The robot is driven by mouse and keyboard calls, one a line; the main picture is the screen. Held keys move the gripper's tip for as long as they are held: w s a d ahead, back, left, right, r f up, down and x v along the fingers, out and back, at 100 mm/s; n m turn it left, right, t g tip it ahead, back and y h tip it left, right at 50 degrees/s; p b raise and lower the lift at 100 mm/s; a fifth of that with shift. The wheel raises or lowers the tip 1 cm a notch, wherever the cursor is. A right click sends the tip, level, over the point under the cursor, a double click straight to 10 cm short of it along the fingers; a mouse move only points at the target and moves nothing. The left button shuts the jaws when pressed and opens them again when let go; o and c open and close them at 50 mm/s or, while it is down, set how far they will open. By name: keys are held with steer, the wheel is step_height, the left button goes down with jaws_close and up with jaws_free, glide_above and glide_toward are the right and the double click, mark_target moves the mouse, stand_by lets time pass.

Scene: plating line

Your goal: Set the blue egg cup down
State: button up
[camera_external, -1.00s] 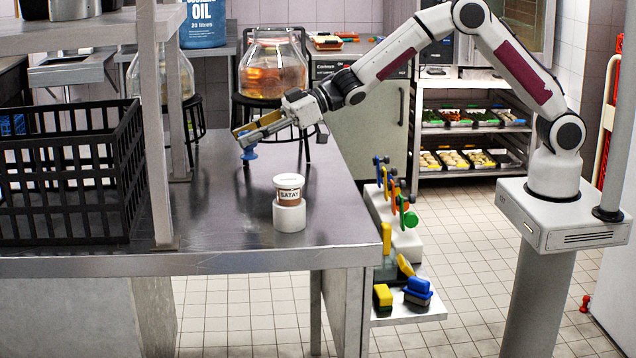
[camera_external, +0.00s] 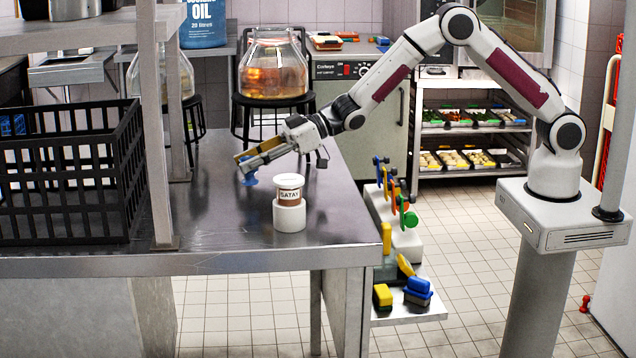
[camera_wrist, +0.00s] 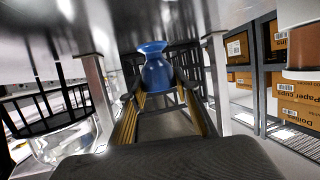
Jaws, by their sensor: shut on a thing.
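The blue egg cup (camera_external: 250,180) is at the tips of my gripper (camera_external: 246,164), low over the steel table (camera_external: 225,220). In the external view I cannot tell whether its base touches the table. In the wrist view the egg cup (camera_wrist: 155,68) sits between the two fingertips of my gripper (camera_wrist: 158,92), which are shut on it. Its flared end shows clear of the fingers, and part of its body is hidden by them.
A black crate (camera_external: 70,190) fills the table's left side, beside a shelf post (camera_external: 157,120). The table between is clear.

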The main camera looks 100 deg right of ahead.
mark_target(250, 174)
steer(key=shift+f, duration=1.85)
steer(key=shift+f, duration=0.15)
steer(key=o, duration=1.2)
steer(key=shift+r, duration=0.2)
steer(key=shift+v, duration=6)
steer(key=shift+r, duration=0.1)
